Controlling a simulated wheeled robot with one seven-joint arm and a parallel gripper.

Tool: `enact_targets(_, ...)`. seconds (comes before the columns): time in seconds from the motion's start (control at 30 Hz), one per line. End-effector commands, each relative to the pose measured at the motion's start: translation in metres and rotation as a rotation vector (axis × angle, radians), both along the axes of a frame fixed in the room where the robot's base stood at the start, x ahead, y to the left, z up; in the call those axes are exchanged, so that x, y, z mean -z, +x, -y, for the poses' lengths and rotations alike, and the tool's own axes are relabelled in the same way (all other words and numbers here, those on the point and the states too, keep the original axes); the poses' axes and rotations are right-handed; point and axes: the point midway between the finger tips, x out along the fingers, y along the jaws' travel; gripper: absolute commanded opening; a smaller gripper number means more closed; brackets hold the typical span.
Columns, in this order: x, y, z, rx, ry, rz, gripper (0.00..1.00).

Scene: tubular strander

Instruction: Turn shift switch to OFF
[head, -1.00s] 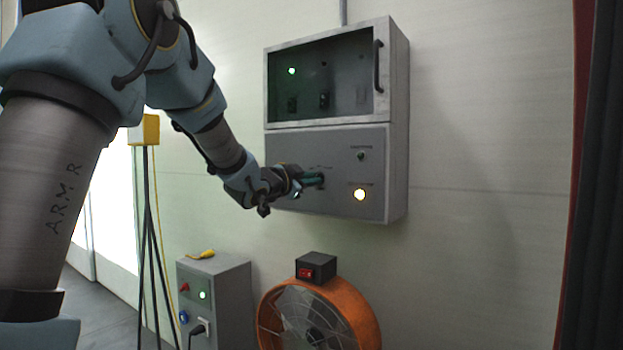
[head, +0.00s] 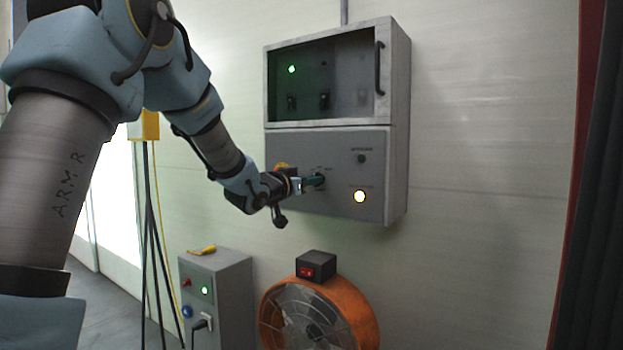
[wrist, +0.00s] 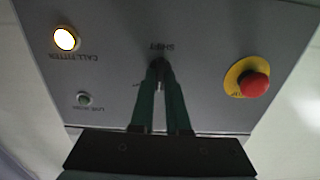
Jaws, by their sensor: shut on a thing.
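The shift switch (wrist: 158,70) is a small dark knob on the grey lower panel (wrist: 205,40), beside the SHIFT label. The panel appears upside down in the wrist view. My gripper (wrist: 160,82) has its two green fingers shut on the knob, and the fingertips hide most of it. Which position the knob points to cannot be read. In the head view my gripper (head: 312,181) reaches the panel from the left, and the switch (head: 320,180) shows dark at the fingertips.
A red stop button on a yellow ring (wrist: 254,84) sits beside the switch. A lit CALL FITTER button (wrist: 65,38) and a small dark green lamp (wrist: 84,99) are on the other side. A glazed cabinet (head: 397,70) is above; an orange fan (head: 362,310) stands below.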

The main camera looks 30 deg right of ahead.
Motion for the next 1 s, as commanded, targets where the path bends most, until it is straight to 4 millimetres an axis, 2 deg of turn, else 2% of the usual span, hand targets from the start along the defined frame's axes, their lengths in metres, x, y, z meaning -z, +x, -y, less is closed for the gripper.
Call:
enact_targets(0.5,0.0005,-0.0001,0.0,0.0,-0.01,-0.021,0.0)
enact_targets(0.53,0.0005,-0.0001,0.0,0.0,-0.01,-0.021,0.15)
enact_targets(0.8,0.0003,-0.0001,0.0,0.0,-0.011,-0.02,0.44)
enact_targets(1.0,0.0002,0.0,-0.0002,0.0,-0.011,-0.02,0.44)
